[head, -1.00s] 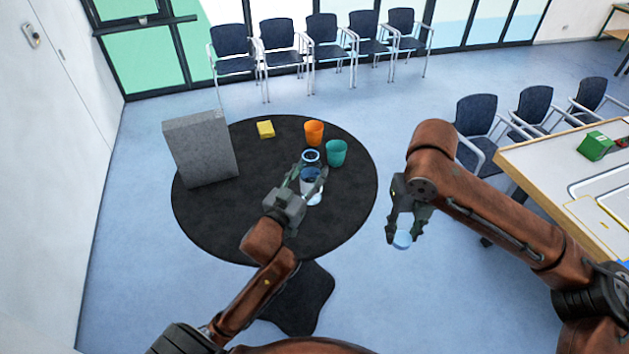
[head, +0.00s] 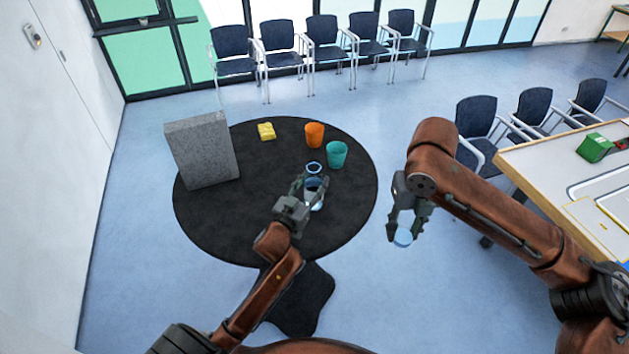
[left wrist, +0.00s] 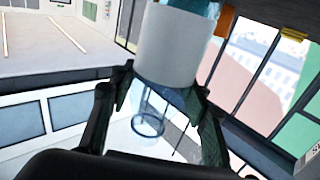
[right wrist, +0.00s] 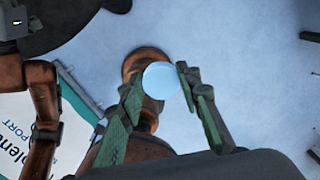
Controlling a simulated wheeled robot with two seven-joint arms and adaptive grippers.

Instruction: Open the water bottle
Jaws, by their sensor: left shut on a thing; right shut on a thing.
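The water bottle (head: 314,200) is clear with a white band, and a blue ring shows at its open top (head: 314,168). My left gripper (head: 313,184) is shut around the bottle, over the round black table. In the left wrist view the bottle's white band (left wrist: 167,45) and clear part lie between the fingers. A round light-blue cap (head: 403,237) is apart from the bottle, in my right gripper (head: 405,228), well to the right of the table. The right wrist view shows the cap (right wrist: 161,79) between the fingertips. Whether the bottle touches the table is unclear.
On the black table (head: 230,230) stand an orange cup (head: 314,135), a teal cup (head: 336,155), a yellow item (head: 266,131) and a grey block (head: 202,150). A wooden-edged table (head: 560,175) is at right. Chairs line the back. Floor under my right gripper is clear.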

